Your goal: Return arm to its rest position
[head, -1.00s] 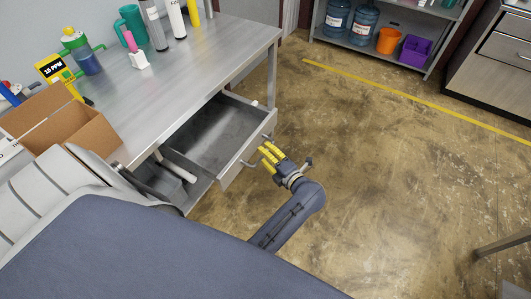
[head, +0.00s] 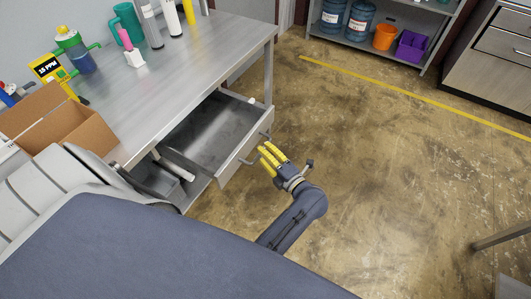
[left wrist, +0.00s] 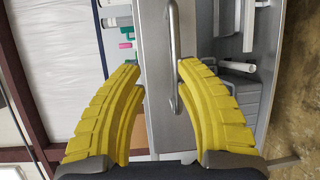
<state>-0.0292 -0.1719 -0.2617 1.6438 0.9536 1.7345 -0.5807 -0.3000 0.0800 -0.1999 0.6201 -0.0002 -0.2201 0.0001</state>
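My left gripper (head: 268,158) has yellow fingers and is in front of the pulled-out drawer of the metal bench, close to its handle. In the left wrist view the two finger groups of this gripper (left wrist: 160,78) are spread apart, with the drawer front (left wrist: 152,60) and its bar handle (left wrist: 174,45) showing in the gap between them. Nothing is clearly gripped; whether a finger touches the handle I cannot tell. The drawer (head: 215,130) stands open and its visible inside looks mostly bare. My right gripper is not in view.
The metal bench (head: 205,60) carries an open cardboard box (head: 85,135), a teal mug (head: 128,22) and several bottles. A shelf (head: 370,50) with water jugs, an orange bucket (head: 384,37) and a purple bin (head: 411,46) stands at the back. The floor (head: 400,170) right of my arm is clear.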

